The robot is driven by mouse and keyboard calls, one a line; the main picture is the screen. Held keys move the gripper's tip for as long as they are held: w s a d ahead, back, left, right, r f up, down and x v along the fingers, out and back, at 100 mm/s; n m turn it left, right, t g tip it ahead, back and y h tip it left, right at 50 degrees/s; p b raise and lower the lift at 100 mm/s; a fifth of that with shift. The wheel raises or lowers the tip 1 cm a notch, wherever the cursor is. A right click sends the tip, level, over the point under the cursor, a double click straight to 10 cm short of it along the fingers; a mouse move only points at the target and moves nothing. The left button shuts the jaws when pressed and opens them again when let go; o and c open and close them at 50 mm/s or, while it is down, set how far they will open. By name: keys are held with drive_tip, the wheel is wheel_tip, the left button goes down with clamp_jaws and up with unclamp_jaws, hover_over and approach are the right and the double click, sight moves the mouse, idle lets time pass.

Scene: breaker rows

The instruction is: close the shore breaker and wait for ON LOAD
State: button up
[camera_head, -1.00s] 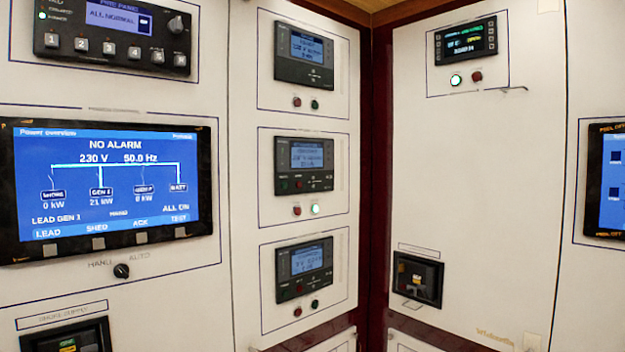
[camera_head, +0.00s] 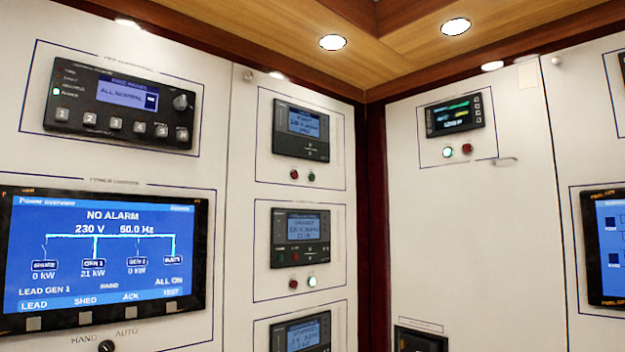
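The power overview screen (camera_head: 100,255) at the left reads NO ALARM, 230 V, 50.0 Hz. It shows the shore box (camera_head: 44,266) at 0 kW, GEN 1 at 21 kW and GEN 2 at 0 kW, with LEAD GEN 1 below. I read no ON LOAD text in this view. The shore supply breaker is outside the frame now. A dark breaker unit (camera_head: 420,340) on the right panel is cut off by the bottom edge; its label is too small to read. My gripper is not in view.
An alarm panel (camera_head: 122,103) above the screen reads ALL NORMAL. Several small controllers, including the top one (camera_head: 301,131), line the middle panel. A small meter (camera_head: 454,116) has a lit lamp (camera_head: 447,152) below.

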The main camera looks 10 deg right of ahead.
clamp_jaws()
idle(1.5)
